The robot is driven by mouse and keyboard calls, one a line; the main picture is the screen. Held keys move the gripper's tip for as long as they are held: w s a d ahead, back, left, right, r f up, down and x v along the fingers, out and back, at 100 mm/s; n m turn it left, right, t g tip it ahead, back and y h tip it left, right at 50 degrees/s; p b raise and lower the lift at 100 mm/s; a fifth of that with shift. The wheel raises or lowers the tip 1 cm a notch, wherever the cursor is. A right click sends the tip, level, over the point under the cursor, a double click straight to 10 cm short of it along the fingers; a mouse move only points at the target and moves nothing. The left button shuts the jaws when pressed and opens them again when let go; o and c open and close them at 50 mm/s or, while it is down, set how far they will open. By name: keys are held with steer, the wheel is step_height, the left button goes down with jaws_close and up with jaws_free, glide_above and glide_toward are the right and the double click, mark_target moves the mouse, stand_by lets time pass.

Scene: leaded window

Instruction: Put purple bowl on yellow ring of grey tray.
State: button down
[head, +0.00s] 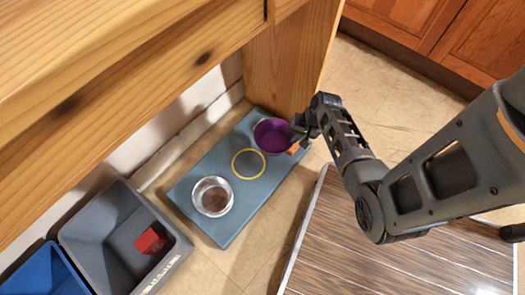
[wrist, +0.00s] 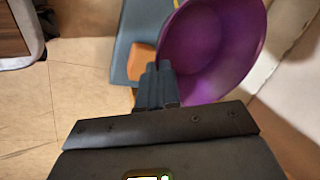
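The purple bowl (head: 272,135) is at the far end of the grey tray (head: 222,226); I cannot tell whether it rests there or is slightly raised. The yellow ring (head: 236,167) is a thin circle at the tray's middle, bare and beside the bowl. My gripper (head: 301,130) is at the bowl's right rim. In the wrist view my gripper's fingers (wrist: 158,82) are close together at the edge of the purple bowl (wrist: 212,45) and look shut on its rim. The fingertips' contact is partly hidden.
A silver bowl (head: 213,197) stands on the tray's near end. An orange object (head: 293,149) is by the gripper. A grey bin (head: 105,240) with a red block (head: 152,239) and a blue bin (head: 45,275) are at left. A wooden bench (head: 130,80) overhangs the left.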

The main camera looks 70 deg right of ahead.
mark_target(274, 140)
steer(key=w+a+f+b, duration=0.1)
steer(key=w+a+f, duration=0.1)
steer(key=w+a+f+b, duration=0.1)
steer(key=w+a+f, duration=0.1)
steer(key=w, duration=0.1)
steer(key=w+a+f+b, duration=0.2)
steer(key=a, duration=0.1)
steer(key=shift+w+a+f, duration=0.1)
steer(key=shift+w+f, duration=0.15)
steer(key=shift+w, duration=0.1)
steer(key=shift+f+b, duration=1.25)
steer(key=shift+f, duration=0.7)
steer(key=shift+f, duration=0.15)
steer(key=c, duration=1.4)
jaws_free()
steer(key=shift+o, duration=0.2)
